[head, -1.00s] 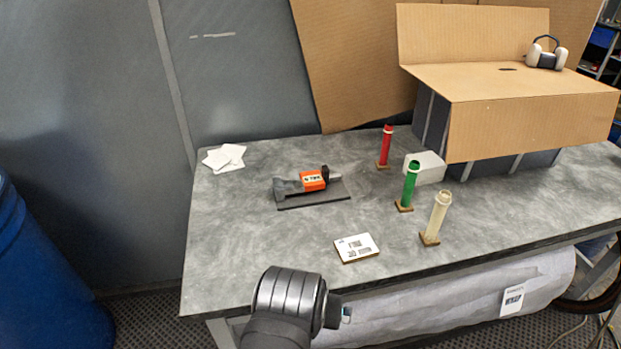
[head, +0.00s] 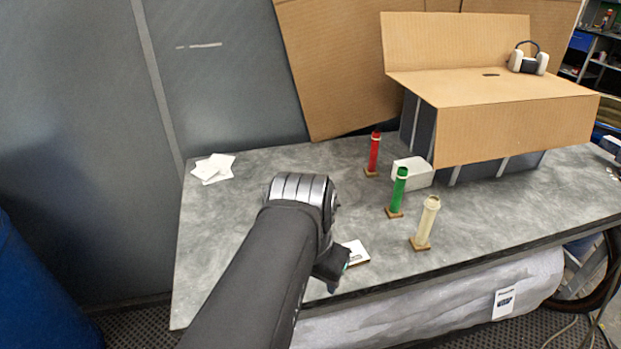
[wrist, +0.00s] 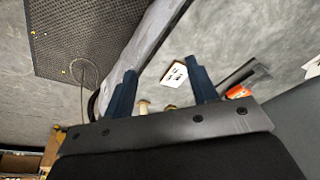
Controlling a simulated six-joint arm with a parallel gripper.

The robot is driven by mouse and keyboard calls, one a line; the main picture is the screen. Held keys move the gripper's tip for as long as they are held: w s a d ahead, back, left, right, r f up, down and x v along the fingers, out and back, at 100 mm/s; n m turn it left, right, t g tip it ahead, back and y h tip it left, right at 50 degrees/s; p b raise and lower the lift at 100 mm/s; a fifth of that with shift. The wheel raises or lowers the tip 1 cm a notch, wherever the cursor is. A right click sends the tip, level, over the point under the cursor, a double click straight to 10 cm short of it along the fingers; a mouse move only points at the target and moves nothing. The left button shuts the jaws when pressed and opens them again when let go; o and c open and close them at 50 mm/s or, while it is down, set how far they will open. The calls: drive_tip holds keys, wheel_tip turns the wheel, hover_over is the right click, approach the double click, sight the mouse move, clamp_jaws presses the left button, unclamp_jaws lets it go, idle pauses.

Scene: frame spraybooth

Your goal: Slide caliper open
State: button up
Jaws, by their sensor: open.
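The caliper, a dark grey tool with an orange body (wrist: 238,92), shows partly in the wrist view, right of my right finger. Its dark bar (wrist: 243,74) lies on the table beside it. In the head view my arm hides it. My gripper (wrist: 162,68) is open with two blue fingers and nothing held between them. In the head view my gripper (head: 337,274) is above the table's front part, near a white card (head: 354,253). The card also shows in the wrist view (wrist: 174,74) beyond the fingertips, towards the right one.
Red (head: 373,155), green (head: 398,192) and cream (head: 426,222) tubes stand on small bases on the table (head: 225,235). A large cardboard box (head: 500,115) fills the back right. Papers (head: 213,168) lie at the back left.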

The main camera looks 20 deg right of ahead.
drive_tip(key=w+d+r+m+g, duration=0.1)
drive_tip(key=w+d+r+m, duration=0.25)
drive_tip(key=w, duration=0.55)
drive_tip(key=w+d+r+m+g, duration=0.2)
drive_tip(key=w+d+r, duration=0.15)
drive_tip(key=w, duration=0.55)
drive_tip(key=w+f+m+h, duration=0.1)
drive_tip(key=w+f+m, duration=0.15)
drive_tip(key=w, duration=0.95)
drive_tip(key=w+f+m+h, duration=0.1)
drive_tip(key=w+f+h, duration=0.15)
drive_tip(key=w, duration=1.05)
drive_tip(key=shift+t+y, duration=0.25)
drive_tip(key=shift+t, duration=0.15)
drive_tip(key=x, duration=1.1)
drive_tip(key=a+x, duration=0.1)
drive_tip(key=x, duration=0.5)
drive_tip(key=shift+s+d+f, duration=0.1)
drive_tip(key=shift+s+f, duration=0.1)
drive_tip(key=shift+f, duration=0.25)
